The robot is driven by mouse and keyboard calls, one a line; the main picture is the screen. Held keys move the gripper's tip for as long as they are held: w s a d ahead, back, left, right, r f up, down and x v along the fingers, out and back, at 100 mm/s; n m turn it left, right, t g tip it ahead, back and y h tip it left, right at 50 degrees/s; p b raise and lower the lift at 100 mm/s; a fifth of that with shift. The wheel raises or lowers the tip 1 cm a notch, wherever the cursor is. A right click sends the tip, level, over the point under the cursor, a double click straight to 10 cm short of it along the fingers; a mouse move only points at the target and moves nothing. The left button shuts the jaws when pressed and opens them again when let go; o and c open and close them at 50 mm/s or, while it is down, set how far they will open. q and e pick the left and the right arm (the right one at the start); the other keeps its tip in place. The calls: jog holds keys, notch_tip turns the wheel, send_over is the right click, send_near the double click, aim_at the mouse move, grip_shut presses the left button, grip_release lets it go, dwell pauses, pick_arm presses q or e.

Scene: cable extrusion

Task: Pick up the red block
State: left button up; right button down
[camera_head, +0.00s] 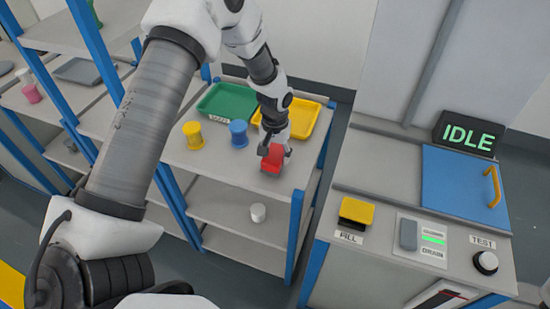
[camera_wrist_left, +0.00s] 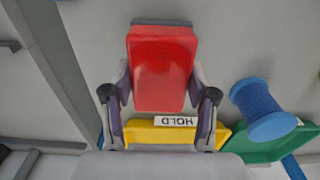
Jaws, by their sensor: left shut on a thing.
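The red block (camera_head: 272,158) is at the front right of the shelf's top board in the head view. My left gripper (camera_head: 274,148) comes down over it and is shut on it. In the left wrist view the red block (camera_wrist_left: 162,68) sits between the two fingers of my left gripper (camera_wrist_left: 162,92), one finger on each side. I cannot tell whether its underside touches the board. My right gripper is not in view.
A yellow tray (camera_head: 310,120) labelled HOLD (camera_wrist_left: 176,121) and a green tray (camera_head: 222,101) stand behind the block. A blue spool (camera_head: 238,134) and a yellow spool (camera_head: 193,135) stand to its left. A machine with an IDLE display (camera_head: 467,136) stands to the right, across a gap.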

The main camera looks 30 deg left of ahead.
pick_arm(q)
notch_tip(320, 180, up, 2)
jog(key=shift+s+d+r+b, duration=0.1)
jog(key=shift+d+b, duration=0.05)
jog(key=shift+b, duration=0.15)
jog(key=s+d+r+b, duration=0.1)
jog(key=s+d+b, duration=0.1)
jog(key=s+d, duration=0.8)
jog(key=shift+s+d+r+b, duration=0.2)
jog(key=shift+s+b, duration=0.1)
jog(key=shift+s, duration=0.55)
jog(key=shift+o, duration=0.9)
jog(key=shift+w, duration=0.1)
jog(key=shift+c, duration=0.2)
